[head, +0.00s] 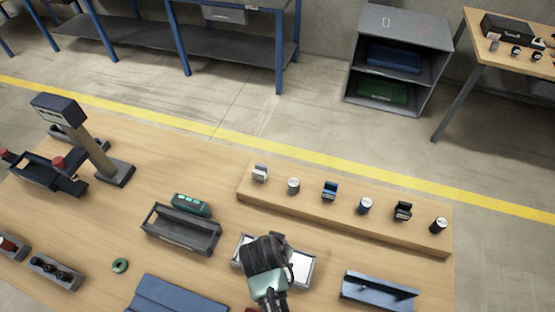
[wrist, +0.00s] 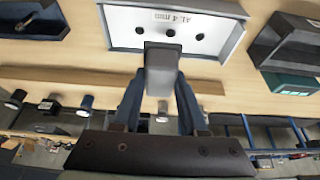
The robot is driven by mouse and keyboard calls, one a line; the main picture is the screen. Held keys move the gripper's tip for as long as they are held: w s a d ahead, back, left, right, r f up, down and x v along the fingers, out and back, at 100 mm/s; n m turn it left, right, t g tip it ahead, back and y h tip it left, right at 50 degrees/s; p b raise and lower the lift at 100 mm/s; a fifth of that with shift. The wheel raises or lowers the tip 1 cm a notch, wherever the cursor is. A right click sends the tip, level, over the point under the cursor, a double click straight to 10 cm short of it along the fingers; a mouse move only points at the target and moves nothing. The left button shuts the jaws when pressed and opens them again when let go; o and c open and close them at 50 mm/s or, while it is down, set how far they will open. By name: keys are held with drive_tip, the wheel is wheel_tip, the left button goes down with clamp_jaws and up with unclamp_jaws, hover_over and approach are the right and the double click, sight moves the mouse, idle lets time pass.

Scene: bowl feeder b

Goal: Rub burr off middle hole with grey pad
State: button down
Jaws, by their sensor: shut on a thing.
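My gripper (wrist: 160,90) is shut on a grey pad (wrist: 163,68), a small block between its two blue fingers in the wrist view. A pale plate (wrist: 120,25) with three dark holes and upside-down lettering lies in a grey-rimmed holder (wrist: 222,60). The middle hole (wrist: 171,33) shows just beyond the pad's far edge. I cannot tell whether the pad touches the plate, and no burr can be made out. In the head view my gripper (head: 268,268) covers the middle of the plate (head: 300,268), and the pad is hidden.
A wooden ledge (head: 340,212) with several small items stands behind the plate. A grey open tray (head: 180,230) and green box (head: 192,205) are at left, a blue-grey angled holder (head: 378,290) at right. A green ring (head: 120,265) lies on the table at left.

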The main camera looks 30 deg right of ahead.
drive_tip(key=shift+s+r+p, duration=0.1)
drive_tip(key=shift+r+p, duration=0.2)
drive_tip(key=shift+r, duration=0.35)
drive_tip(key=shift+r, duration=0.1)
wheel_tip(320, 180, up, 6)
drive_tip(key=p, duration=0.5)
drive_tip(key=shift+p, duration=0.3)
drive_tip(key=shift+f, duration=0.2)
drive_tip(key=a+f+n+t+y+b, duration=0.1)
drive_tip(key=a+f+n+b, duration=0.4)
drive_tip(key=a+b, duration=0.3)
drive_tip(key=a+f+n+y+b, duration=0.2)
drive_tip(key=a+f+n+b, duration=0.3)
drive_tip(key=a+b, duration=0.2)
drive_tip(key=b, duration=0.2)
drive_tip(key=shift+a+t+y+b, duration=0.3)
drive_tip(key=shift+a+t+b, duration=0.05)
drive_tip(key=shift+a+t, duration=0.05)
